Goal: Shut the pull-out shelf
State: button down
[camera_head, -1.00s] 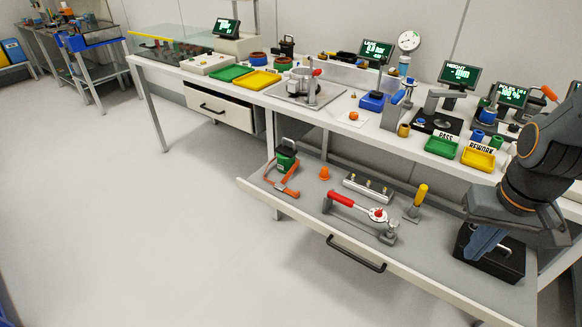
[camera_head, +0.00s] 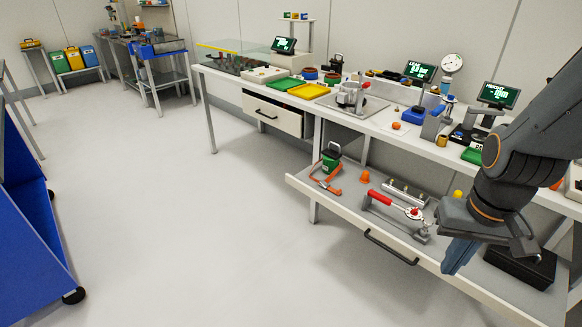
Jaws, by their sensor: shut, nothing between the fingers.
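The pull-out shelf (camera_head: 330,207) stands pulled out below the workbench, with its white front edge forward and a black handle (camera_head: 390,246) on that front. On it lie a green item (camera_head: 331,158) with a black handle, an orange clamp-like tool (camera_head: 326,181), an orange cone (camera_head: 364,176), a red-handled tool (camera_head: 380,198) and a black box (camera_head: 519,268). My gripper (camera_head: 455,262) is shut and empty. In the picture it overlaps the right part of the shelf's front edge, right of the handle. I cannot tell whether it touches the shelf. My arm hides part of the shelf's right side.
The workbench top (camera_head: 385,123) above holds trays, gauges and screens. A white drawer (camera_head: 272,113) sits under it at the left. A blue cart (camera_head: 30,220) stands at the left edge. The floor (camera_head: 190,200) between is clear.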

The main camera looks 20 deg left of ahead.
aim_at(519, 303)
jog(key=u, duration=1.2)
jog(key=i, duration=1.4)
jog(key=z, duration=1.5)
